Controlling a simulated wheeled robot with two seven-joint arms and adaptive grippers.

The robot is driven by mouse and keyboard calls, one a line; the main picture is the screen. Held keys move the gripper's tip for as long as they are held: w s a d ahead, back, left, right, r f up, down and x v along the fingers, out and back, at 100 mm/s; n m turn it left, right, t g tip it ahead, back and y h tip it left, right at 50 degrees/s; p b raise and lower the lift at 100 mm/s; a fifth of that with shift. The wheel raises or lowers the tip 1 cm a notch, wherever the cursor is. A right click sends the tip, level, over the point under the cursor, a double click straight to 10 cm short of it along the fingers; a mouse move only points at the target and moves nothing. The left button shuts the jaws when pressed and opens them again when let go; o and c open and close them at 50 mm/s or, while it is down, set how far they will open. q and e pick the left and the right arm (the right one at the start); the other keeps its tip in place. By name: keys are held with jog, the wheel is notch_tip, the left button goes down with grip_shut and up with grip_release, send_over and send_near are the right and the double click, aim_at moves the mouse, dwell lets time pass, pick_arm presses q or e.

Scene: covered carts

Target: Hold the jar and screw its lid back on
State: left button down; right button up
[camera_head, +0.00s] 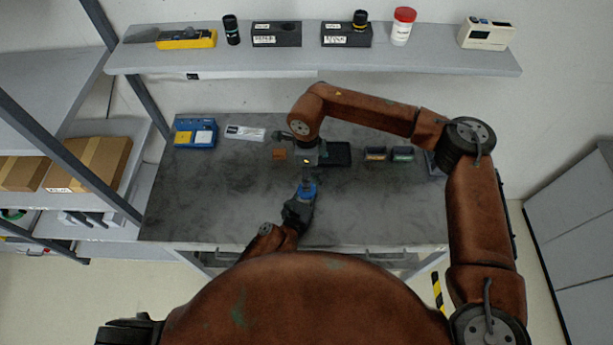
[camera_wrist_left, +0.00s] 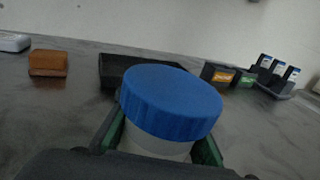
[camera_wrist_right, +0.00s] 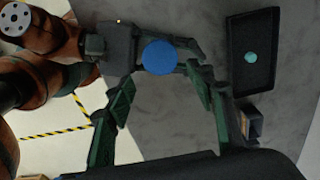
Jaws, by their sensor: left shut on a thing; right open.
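The jar (camera_wrist_left: 155,145) has a pale body, and the blue lid (camera_wrist_left: 170,100) sits on its mouth; I cannot tell how tightly. My left gripper (camera_head: 300,207) is shut on the jar body, one finger on each side in the left wrist view, and holds it upright near the table's front. The lid (camera_head: 307,189) also shows in the head view. My right gripper (camera_wrist_right: 161,82) is open and points down from above. In the right wrist view the lid (camera_wrist_right: 159,57) appears between its fingertips, apart from them. The jar body is hidden under the lid there.
A black tray (camera_head: 347,155) with a small teal thing (camera_wrist_right: 251,57) lies behind the jar. An orange block (camera_head: 280,154), small dark boxes (camera_head: 402,154) and a blue case (camera_head: 196,133) stand along the table's back. The table's front left is clear.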

jog(key=shift+f, duration=0.1)
jog(key=shift+f, duration=3.95)
jog(key=c, duration=1)
jog(key=o, duration=1.4)
jog(key=shift+c, duration=0.2)
notch_tip(320, 180, up, 12)
